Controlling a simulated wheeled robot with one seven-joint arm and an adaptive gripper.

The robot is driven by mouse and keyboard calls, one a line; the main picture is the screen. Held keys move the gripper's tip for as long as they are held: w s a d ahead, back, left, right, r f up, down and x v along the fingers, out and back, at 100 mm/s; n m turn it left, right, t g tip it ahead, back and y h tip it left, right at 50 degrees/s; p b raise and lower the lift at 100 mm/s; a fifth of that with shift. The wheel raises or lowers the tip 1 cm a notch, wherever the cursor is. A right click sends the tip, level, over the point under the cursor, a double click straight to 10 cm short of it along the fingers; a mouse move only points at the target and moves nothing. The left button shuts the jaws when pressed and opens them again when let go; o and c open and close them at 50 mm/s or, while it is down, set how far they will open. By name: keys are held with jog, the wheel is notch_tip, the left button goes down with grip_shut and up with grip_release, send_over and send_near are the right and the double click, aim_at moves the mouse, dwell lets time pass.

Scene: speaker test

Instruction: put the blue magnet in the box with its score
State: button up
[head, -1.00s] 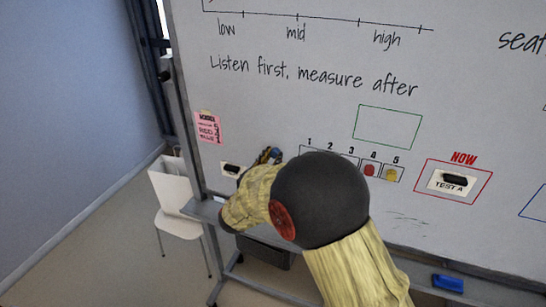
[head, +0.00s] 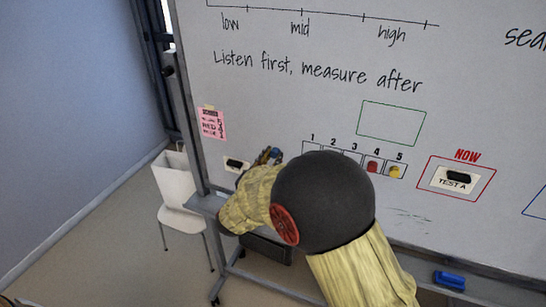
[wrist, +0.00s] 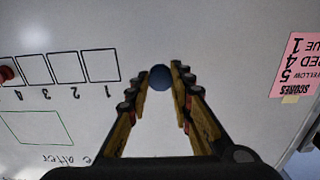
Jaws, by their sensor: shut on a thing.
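The blue magnet (wrist: 160,77) is round and sits between the fingertips of my gripper (wrist: 160,84), which is shut on it. In the head view my gripper (head: 270,157) and a bit of blue (head: 276,152) show left of the numbered boxes, partly behind my arm. Whether the magnet touches the board is unclear. The wrist view is upside down; box 1 (wrist: 99,65) is empty, just left of the magnet there. Boxes 2 (wrist: 66,67) and 3 (wrist: 33,69) are empty. The pink scores note (wrist: 298,64) reads yellow 5, red 4, blue 1.
A red magnet (head: 372,167) is in box 4 and a yellow magnet (head: 394,172) in box 5. A black piece on a card (head: 236,164) is left of my gripper. Another sits on the TEST A card (head: 453,180). A blue eraser (head: 449,281) lies on the tray.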

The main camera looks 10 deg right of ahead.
jog(key=shift+s+a, duration=0.15)
jog(key=shift+s, duration=0.05)
jog(key=shift+s+a, duration=0.25)
jog(key=shift+s+a, duration=0.2)
jog(key=shift+s, duration=0.15)
dwell(0.4)
